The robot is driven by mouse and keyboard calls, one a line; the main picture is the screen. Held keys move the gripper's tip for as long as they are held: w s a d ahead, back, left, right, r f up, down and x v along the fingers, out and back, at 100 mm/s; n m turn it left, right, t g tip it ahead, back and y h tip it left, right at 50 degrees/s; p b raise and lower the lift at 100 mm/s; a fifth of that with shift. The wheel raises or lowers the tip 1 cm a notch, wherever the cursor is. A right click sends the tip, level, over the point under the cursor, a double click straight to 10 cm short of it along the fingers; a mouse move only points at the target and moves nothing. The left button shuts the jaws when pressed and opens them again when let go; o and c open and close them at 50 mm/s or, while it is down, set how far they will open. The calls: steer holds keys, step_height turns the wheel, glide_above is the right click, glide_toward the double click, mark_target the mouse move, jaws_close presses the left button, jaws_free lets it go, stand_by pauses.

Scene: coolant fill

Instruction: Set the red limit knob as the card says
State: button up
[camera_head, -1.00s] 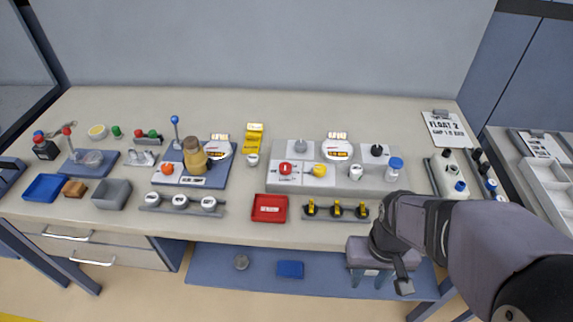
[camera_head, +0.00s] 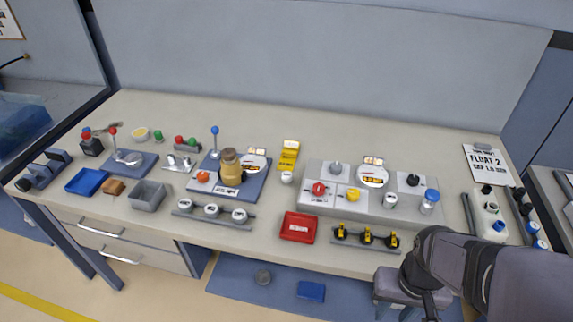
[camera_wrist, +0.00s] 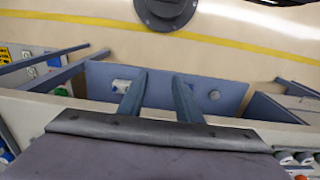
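The red knob (camera_head: 319,188) sits on the left of a grey panel (camera_head: 330,209) at the middle right of the bench in the head view. The setting it points to is too small to read. A white card (camera_head: 487,165) lies at the bench's right end; its large line reads "FLOAT 2", and a smaller line below seems to end in "1.0 BAR". My gripper hangs in front of the bench's front edge, low in the head view, away from the knob. In the wrist view its two fingers (camera_wrist: 160,80) are apart with nothing between them.
On the panel, a yellow knob (camera_head: 353,195) stands right of the red one, with a round dial (camera_head: 372,175) behind. A red tray (camera_head: 298,227) and a rack of yellow-black parts (camera_head: 366,238) lie in front. A blue-capped bottle (camera_head: 430,200) stands at the panel's right.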

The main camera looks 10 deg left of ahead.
steer(key=shift+o, duration=0.4)
steer(key=o, duration=0.3)
steer(key=shift+o, duration=0.2)
steer(key=m+y+p, duration=0.4)
steer(key=m+p, duration=0.2)
steer(key=m, duration=1.4)
glide_toward(320, 187)
steer(key=s+f, duration=0.1)
steer(key=shift+w+a+f+t, duration=0.15)
steer(key=shift+w+t, duration=0.05)
steer(key=shift+t, duration=0.2)
steer(key=shift+y, duration=0.3)
steer(key=shift+p+x, duration=1.5)
steer(key=shift+x, duration=2.1)
steer(key=shift+c, duration=0.6)
